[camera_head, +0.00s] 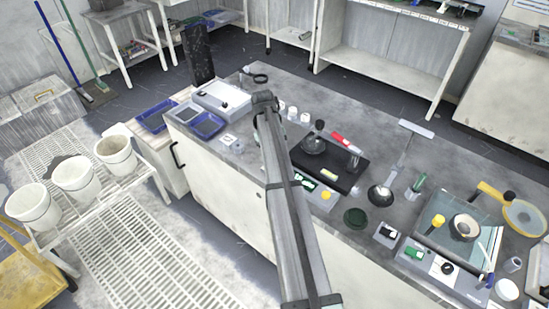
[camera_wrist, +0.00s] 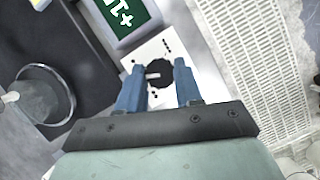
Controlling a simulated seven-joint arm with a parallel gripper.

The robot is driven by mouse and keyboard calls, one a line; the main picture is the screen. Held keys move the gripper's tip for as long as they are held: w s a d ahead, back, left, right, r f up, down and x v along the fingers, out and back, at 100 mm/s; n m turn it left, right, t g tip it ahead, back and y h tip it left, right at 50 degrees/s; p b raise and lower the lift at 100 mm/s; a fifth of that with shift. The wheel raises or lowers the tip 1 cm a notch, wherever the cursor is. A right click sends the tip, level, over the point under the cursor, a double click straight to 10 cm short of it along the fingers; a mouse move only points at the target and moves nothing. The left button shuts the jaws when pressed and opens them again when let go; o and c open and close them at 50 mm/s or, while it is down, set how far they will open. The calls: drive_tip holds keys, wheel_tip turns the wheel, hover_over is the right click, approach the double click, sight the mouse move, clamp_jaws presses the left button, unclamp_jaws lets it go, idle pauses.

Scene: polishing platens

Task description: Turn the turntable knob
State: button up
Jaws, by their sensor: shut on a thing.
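The knob (camera_wrist: 158,84) is a dark round dial with a pale pointer mark on a white panel (camera_wrist: 148,52) with black dots around the dial. It is at the centre of the wrist view. My gripper (camera_wrist: 159,66) has its two blue fingers on either side of the knob, closed on it. A green display (camera_wrist: 122,18) with white signs sits above the panel. The black turntable base (camera_head: 335,172) is right of my arm in the head view. There, my arm hides the gripper and knob.
A round grey weight (camera_head: 314,145) and a red-handled tool (camera_head: 344,139) are on or by the base. A steel bowl (camera_head: 380,194), a dark green disc (camera_head: 355,217) and a second machine (camera_head: 455,235) stand to the right. White buckets (camera_head: 115,153) stand on the left rack.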

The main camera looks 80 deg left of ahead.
drive_tip(key=shift+w+m+g, duration=0.15)
drive_tip(key=shift+m+g, duration=0.75)
drive_tip(key=shift+m, duration=1.3)
drive_tip(key=o, duration=1)
drive_tip(key=shift+o, duration=0.2)
drive_tip(key=shift+a+r, duration=0.1)
drive_tip(key=shift+r, duration=0.05)
drive_tip(key=shift+a+r, duration=0.25)
drive_tip(key=shift+r, duration=0.3)
drive_tip(key=shift+a+r, duration=0.6)
drive_tip(key=shift+r, duration=0.2)
drive_tip(key=a, duration=1.1)
drive_tip(key=shift+a+f, duration=0.1)
drive_tip(key=shift+a, duration=0.05)
